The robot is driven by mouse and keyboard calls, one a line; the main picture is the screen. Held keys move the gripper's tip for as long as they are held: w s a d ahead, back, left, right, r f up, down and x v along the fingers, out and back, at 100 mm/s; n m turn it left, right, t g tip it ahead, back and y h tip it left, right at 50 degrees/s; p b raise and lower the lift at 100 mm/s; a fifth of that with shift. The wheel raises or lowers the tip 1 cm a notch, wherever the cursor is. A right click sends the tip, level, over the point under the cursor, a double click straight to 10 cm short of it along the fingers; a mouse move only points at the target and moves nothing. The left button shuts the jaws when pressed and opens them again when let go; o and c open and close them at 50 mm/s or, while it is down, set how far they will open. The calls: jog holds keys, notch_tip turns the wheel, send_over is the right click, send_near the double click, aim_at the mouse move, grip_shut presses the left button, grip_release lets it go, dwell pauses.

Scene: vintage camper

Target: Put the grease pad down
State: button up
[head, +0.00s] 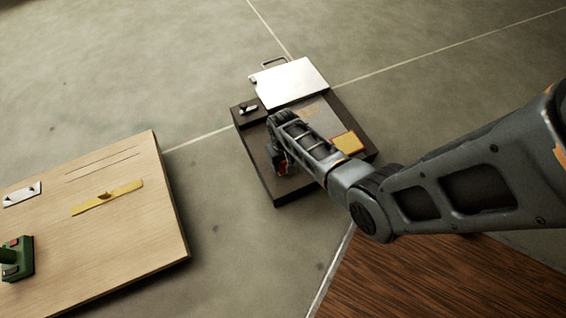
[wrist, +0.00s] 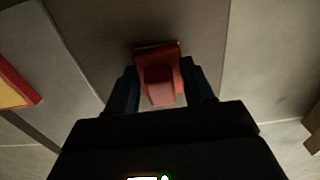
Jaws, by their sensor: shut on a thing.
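My gripper (wrist: 160,80) is shut on a small red block with a raised grip, which appears to be the grease pad (wrist: 158,62). In the wrist view, the pad sits between the two dark fingers over a plain grey-brown surface. In the head view, my gripper (head: 282,160) is over the left part of a dark tray-like base (head: 262,178), and only a bit of red shows there. I cannot tell whether the pad touches the surface below.
The base also bears a silver plate (head: 292,82), a small dark fitting with a light bar (head: 248,108) and a yellow pad with an orange edge (head: 347,142). A wooden board (head: 130,220) at left holds a yellow strip (head: 107,197) and a green device (head: 17,258).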

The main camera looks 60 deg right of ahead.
jog(key=shift+r, duration=0.1)
jog(key=o, duration=0.9)
jog(key=shift+o, duration=0.2)
